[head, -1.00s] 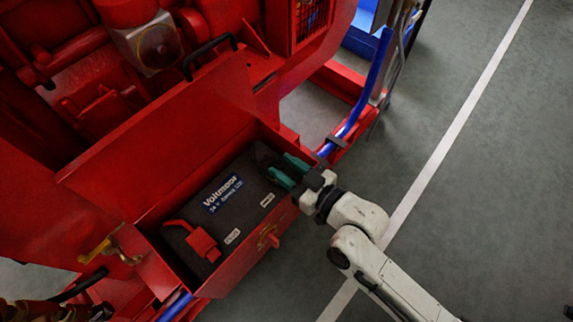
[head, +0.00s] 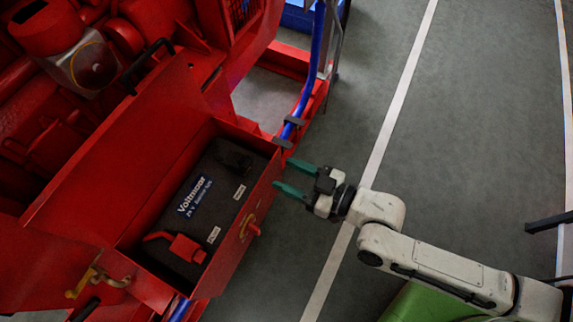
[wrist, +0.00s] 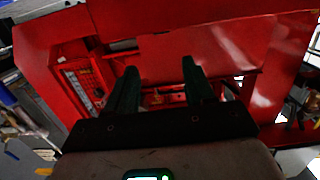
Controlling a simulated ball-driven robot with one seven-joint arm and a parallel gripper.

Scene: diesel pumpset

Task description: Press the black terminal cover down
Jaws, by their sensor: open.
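The black terminal cover (head: 236,158) is at the far end of the dark battery (head: 215,185), inside the open red box (head: 248,232). It is small and dark against the battery, so I cannot tell whether it sits flat or raised. My gripper (head: 283,174) is open and empty, with its green fingers outside the box's right wall, pointing toward the cover but apart from it. In the wrist view the open fingers (wrist: 160,68) face red metalwork; I cannot make out the cover there.
A red terminal cover (head: 186,248) is at the battery's near end. The red lid (head: 130,160) stands open on the left. A latch (head: 250,228) juts from the box's right wall. A blue hose (head: 308,75) runs beyond the box. The floor at right is mostly clear.

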